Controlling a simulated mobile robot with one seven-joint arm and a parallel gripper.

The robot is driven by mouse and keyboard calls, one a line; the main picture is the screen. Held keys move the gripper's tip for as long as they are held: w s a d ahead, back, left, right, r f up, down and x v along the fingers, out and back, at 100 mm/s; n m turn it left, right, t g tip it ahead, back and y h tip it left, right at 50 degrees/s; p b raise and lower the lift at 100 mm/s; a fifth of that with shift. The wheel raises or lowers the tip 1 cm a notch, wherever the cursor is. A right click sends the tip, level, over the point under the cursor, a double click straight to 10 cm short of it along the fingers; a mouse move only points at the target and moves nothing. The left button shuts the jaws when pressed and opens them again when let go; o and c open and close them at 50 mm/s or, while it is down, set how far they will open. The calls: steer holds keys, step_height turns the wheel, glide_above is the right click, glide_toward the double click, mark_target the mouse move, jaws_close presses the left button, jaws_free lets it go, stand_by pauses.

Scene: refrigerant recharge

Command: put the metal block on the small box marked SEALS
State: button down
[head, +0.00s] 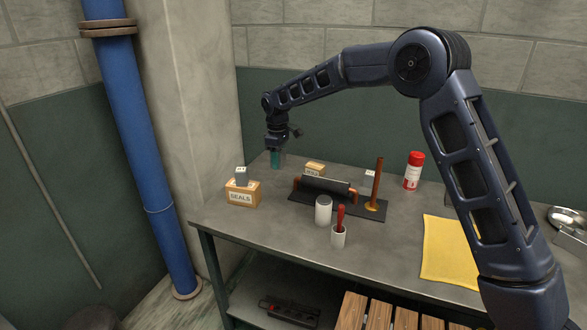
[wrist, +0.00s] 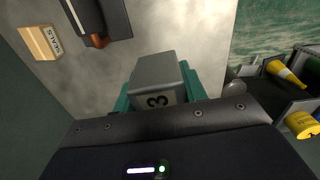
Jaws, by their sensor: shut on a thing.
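A grey metal block marked 3 (wrist: 160,85) sits between the teal fingers of my gripper (wrist: 160,92) in the wrist view. In the head view my gripper (head: 276,157) is low at the back left of the table, and the held block cannot be made out. The small box marked SEALS (wrist: 40,42) is at the upper left of the wrist view, its visible top bare. In the head view the small box (head: 315,168) stands to the right of my gripper, behind the dark fixture. A larger box marked SEALS (head: 242,194) stands at the left table edge with a grey block (head: 241,177) on it.
A dark fixture with a copper pipe (head: 325,186) lies mid-table. Another marked block (head: 370,177), an upright copper rod (head: 377,180), a grey cylinder (head: 323,210), a cup with a red-handled tool (head: 339,236), a red-capped can (head: 413,171) and a yellow cloth (head: 447,250) stand around it.

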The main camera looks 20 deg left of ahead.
steer(key=w+d+r, duration=0.1)
steer(key=w+r, duration=0.2)
steer(key=w, duration=1.5)
steer(key=r, duration=0.2)
glide_above(321, 166)
steer(key=shift+m, duration=0.4)
steer(key=f, duration=1.9)
steer(key=shift+s+d+f, duration=0.1)
steer(key=shift+s+f, duration=0.1)
steer(key=shift+f, duration=0.1)
steer(key=shift+f, duration=0.15)
steer(key=c, duration=0.8)
jaws_free()
step_height(321, 166, up, 12)
